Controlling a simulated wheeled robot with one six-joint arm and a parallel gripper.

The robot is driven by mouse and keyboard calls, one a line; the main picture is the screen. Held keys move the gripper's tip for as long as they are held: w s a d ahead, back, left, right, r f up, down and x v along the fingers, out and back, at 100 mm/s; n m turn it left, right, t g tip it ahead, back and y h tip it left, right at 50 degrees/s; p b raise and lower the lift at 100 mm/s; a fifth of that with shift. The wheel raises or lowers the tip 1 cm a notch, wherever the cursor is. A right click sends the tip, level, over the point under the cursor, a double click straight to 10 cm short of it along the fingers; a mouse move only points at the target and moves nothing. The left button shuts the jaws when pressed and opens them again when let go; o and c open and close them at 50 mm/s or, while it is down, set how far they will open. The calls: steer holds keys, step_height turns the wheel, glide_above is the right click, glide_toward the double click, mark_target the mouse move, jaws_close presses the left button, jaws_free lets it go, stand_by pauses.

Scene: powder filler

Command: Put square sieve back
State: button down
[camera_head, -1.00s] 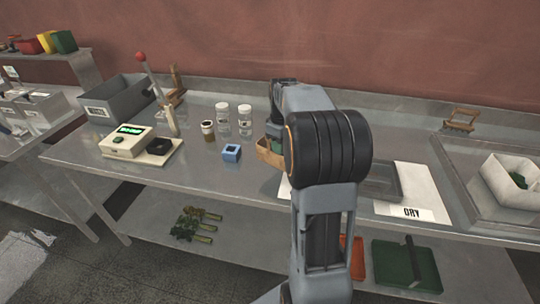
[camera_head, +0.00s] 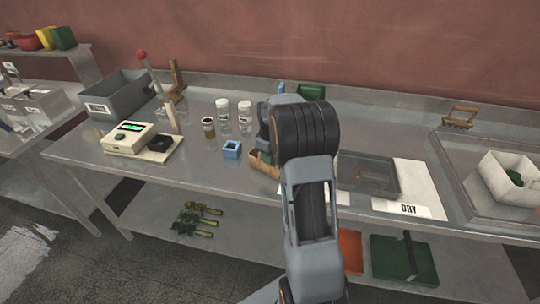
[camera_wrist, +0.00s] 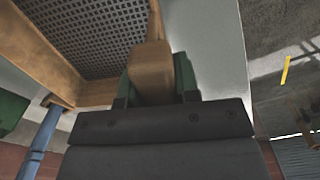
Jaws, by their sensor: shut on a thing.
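The square sieve has a wooden frame and dark mesh (camera_wrist: 95,38). It fills the upper left of the wrist view. Its wooden handle (camera_wrist: 151,72) sits between the green-padded fingers of my gripper (camera_wrist: 155,82), which is shut on it. In the head view a piece of the wooden frame (camera_head: 263,166) shows just left of my arm, near the table's middle. My arm hides the gripper and most of the sieve there. I cannot tell whether the sieve touches the table.
Left of the sieve stand a blue block (camera_head: 232,149), jars (camera_head: 245,115) and a scale (camera_head: 130,138). Right of my arm are a grey tray (camera_head: 385,188) and a sheet marked DRY (camera_head: 408,208). Behind it is a green container (camera_head: 311,91). A wooden stand (camera_head: 460,115) is at back right.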

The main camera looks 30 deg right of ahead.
steer(key=shift+f, duration=0.1)
steer(key=c, duration=0.8)
jaws_free()
steer(key=shift+c, duration=0.2)
step_height(320, 180, up, 11)
steer(key=shift+r+b, duration=0.15)
steer(key=shift+b, duration=0.3)
steer(key=s+a+r+m+t, duration=0.3)
steer(key=s+a, duration=1.1)
steer(key=s+a+f+m+t, duration=0.1)
steer(key=s+a+f, duration=0.2)
steer(key=s, duration=0.4)
steer(key=shift+a+f+m, duration=0.25)
steer(key=shift+a+m, duration=0.15)
steer(key=shift+a, duration=0.1)
